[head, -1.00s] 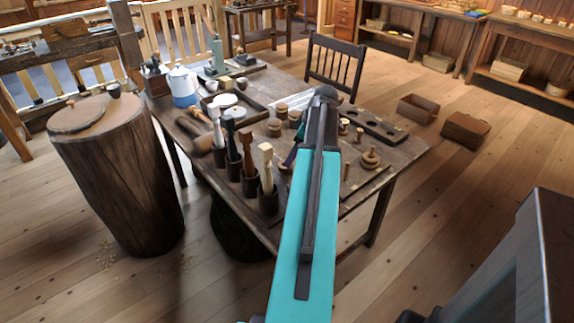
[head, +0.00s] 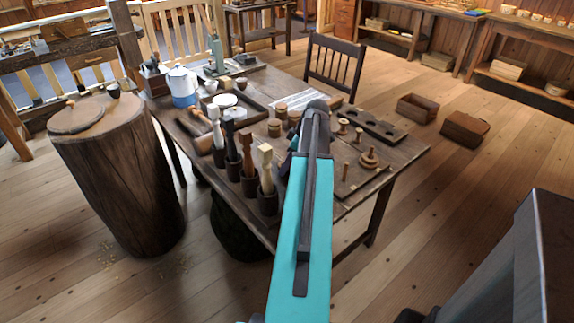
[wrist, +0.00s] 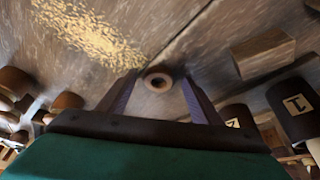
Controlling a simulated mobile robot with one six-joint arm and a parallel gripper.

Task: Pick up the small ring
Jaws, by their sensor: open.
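The small ring (wrist: 158,81) is a light wooden ring with a dark hole, lying on the worn wooden table top (wrist: 185,58) in the wrist view. My gripper (wrist: 160,92) is open. Its two fingers show on the left and right of the ring, with the ring in the gap near the fingertips. No contact shows between fingers and ring, and the height of the fingers above the table is hard to tell. In the head view my arm hides the ring and most of the gripper.
A wooden block (wrist: 263,53) and dark cups with number labels (wrist: 292,106) stand right of the gripper in the wrist view. Wood shavings (wrist: 88,32) lie at upper left. In the head view, mallets in dark cups (head: 268,201) stand left of my arm, a spinning top (head: 369,160) right.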

